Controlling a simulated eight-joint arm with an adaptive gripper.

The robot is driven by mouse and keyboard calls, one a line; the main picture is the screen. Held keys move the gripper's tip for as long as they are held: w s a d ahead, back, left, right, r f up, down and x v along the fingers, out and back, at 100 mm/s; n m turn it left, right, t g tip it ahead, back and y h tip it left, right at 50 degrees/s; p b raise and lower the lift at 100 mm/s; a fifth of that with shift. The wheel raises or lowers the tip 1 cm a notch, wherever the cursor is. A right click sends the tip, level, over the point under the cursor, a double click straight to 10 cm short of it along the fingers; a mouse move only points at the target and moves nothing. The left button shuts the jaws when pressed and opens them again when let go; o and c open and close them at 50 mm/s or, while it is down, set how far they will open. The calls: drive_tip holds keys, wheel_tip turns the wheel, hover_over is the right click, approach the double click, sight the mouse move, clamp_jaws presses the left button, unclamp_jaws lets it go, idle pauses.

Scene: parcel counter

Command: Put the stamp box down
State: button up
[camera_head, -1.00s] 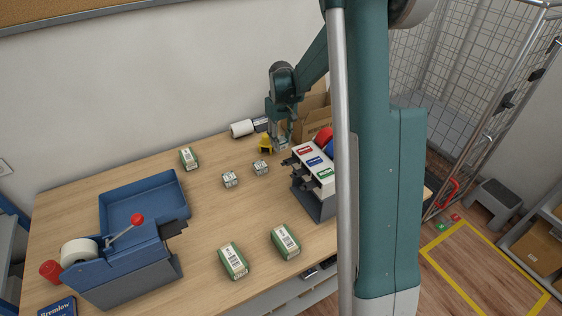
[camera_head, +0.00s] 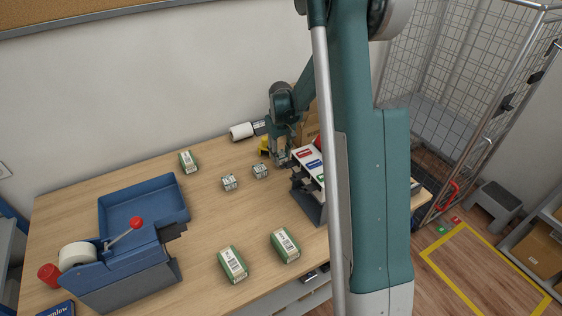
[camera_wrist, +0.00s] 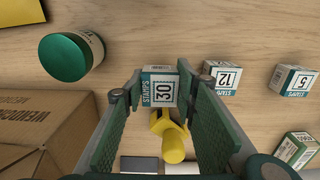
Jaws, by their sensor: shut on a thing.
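A small white-and-teal stamp box marked 30 (camera_wrist: 161,89) sits between my fingertips in the wrist view. My gripper (camera_wrist: 160,92) is shut on its sides. In the head view my gripper (camera_head: 281,158) is low over the back of the counter, just left of the sorter with coloured labels; the held box is hard to make out there. Whether its bottom touches the wood I cannot tell. Stamp boxes marked 12 (camera_wrist: 222,76) and 5 (camera_wrist: 293,80) stand apart to its right; in the head view they are the two small boxes (camera_head: 260,171) and (camera_head: 229,182).
A yellow object (camera_wrist: 170,137) is close beside the held box. A cardboard box (camera_wrist: 40,130) and a green-topped round thing (camera_wrist: 68,57) lie left. The label-topped sorter (camera_head: 308,195) stands near my gripper. Bare wood (camera_head: 200,215) lies mid-counter; a blue tray (camera_head: 140,195) is farther left.

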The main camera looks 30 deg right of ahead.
sight(281, 161)
drive_tip(key=shift+f, duration=1.5)
drive_tip(key=shift+f, duration=0.15)
drive_tip(key=o, duration=0.9)
drive_tip(key=shift+r, duration=6.15)
drive_tip(key=shift+a+r, duration=0.1)
